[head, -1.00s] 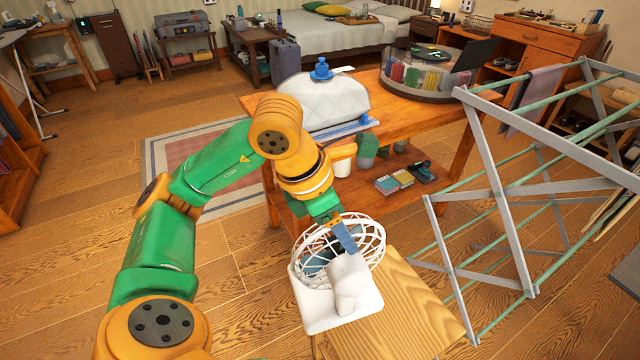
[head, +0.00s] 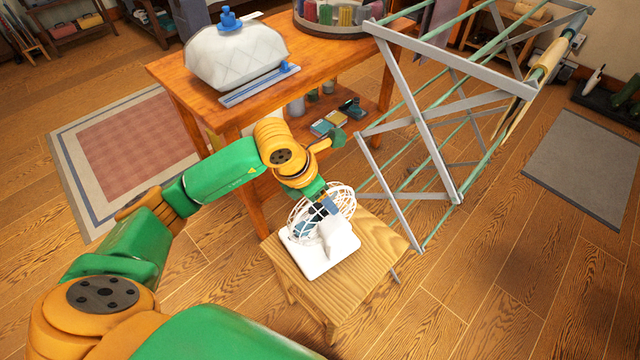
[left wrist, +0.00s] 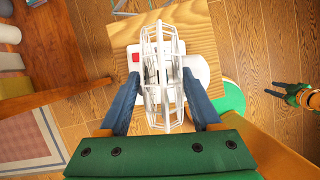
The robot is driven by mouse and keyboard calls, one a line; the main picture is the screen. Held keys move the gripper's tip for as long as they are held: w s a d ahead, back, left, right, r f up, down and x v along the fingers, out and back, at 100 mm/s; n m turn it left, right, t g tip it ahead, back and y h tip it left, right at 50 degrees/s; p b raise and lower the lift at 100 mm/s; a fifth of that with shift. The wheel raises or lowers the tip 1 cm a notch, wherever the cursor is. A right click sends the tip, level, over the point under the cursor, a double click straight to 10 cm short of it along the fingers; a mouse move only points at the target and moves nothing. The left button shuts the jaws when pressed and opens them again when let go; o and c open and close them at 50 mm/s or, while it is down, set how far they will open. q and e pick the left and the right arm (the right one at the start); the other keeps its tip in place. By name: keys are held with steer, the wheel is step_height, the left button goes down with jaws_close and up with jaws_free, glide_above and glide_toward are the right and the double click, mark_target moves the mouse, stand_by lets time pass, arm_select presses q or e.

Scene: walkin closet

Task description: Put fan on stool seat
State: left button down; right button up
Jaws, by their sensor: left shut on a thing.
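The white fan (head: 336,238), with a round wire cage and a flat base, is upright over the wooden stool seat (head: 372,262). Its base is over the seat's left and middle part; I cannot tell whether it fully rests on the wood. My left gripper (head: 322,204) is shut on the fan's cage from above. In the left wrist view, its two blue fingers (left wrist: 162,102) flank the cage of the fan (left wrist: 163,70), with the stool seat (left wrist: 195,22) beneath. My right gripper (left wrist: 276,90) shows small at the right of that view, its fingers unclear.
A wooden table (head: 165,72) with a quilted white cover (head: 235,55) stands behind the stool. A metal drying rack (head: 425,125) stands close at the stool's right. A rug (head: 130,145) lies at the left, a grey mat (head: 585,165) at the right. Floor right of the stool is clear.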

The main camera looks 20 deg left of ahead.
arm_select(q)
steer(key=c, duration=0.5)
jaws_free()
steer(key=shift+f, duration=0.15)
steer(key=o, duration=0.4)
steer(key=shift+s, duration=0.1)
steer(key=shift+r, duration=0.35)
steer(key=v, duration=1.1)
steer(key=shift+s+r, duration=0.2)
steer(key=shift+r, duration=0.15)
